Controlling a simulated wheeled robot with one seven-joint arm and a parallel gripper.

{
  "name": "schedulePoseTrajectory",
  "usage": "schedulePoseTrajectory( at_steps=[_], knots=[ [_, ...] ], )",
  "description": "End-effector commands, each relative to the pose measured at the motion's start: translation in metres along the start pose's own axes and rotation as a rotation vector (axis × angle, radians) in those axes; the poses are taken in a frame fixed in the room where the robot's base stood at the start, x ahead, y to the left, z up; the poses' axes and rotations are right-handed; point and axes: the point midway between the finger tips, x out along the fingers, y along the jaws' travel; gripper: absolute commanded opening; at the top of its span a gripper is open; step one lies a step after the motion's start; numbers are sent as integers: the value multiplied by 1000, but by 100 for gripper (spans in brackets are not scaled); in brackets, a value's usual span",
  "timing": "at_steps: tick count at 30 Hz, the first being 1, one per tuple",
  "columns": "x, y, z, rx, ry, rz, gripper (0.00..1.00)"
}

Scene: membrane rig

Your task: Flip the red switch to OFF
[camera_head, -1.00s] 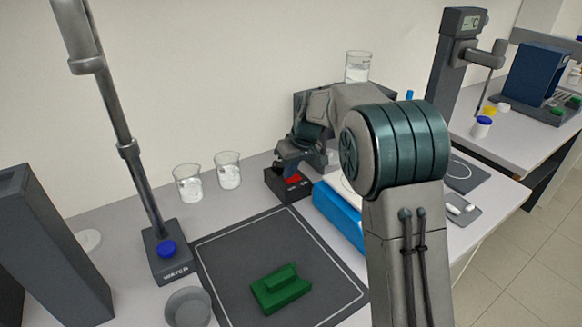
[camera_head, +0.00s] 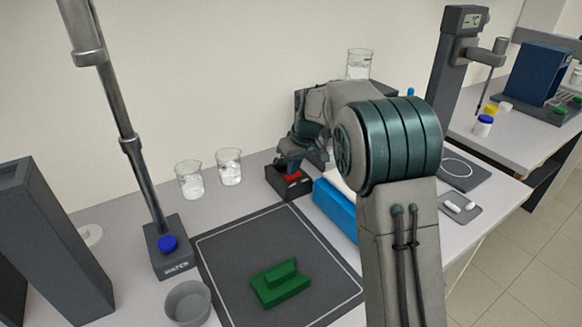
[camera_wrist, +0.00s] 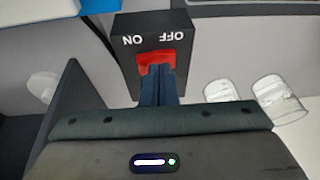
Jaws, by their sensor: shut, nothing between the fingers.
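The red switch (camera_wrist: 157,58) sits on a dark box (camera_wrist: 125,55) with white ON and OFF lettering, seen upside down in the wrist view. OFF is on the right side there and ON on the left. My gripper (camera_wrist: 160,72) is shut and empty. Its fingertips are at the lower edge of the red switch and seem to touch or nearly touch it. In the head view the red switch (camera_head: 293,177) shows on top of its box (camera_head: 285,191), just below my gripper (camera_head: 285,166). Which way the switch is tilted is hard to tell.
Two glass beakers (camera_head: 190,180) stand left of the switch box. A blue box (camera_head: 335,208) is close on its right. A dark mat (camera_head: 225,265) with a green block (camera_head: 280,284) lies in front. A WATER stand (camera_head: 172,252) is at left.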

Motion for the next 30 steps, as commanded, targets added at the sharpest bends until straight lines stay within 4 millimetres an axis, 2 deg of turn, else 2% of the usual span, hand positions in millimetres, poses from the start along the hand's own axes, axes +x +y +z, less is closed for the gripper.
schedulePoseTrajectory(
  at_steps=[10, 14, 23, 30],
  knots=[
    [-1, 1, 0, 0, 0, 0, 0],
    [-10, 1, -3, 0, 1, 0, 0],
    [-56, -5, -12, -2, 5, 1, 0],
    [-106, -20, -12, -2, 4, 1, 0]
  ],
)
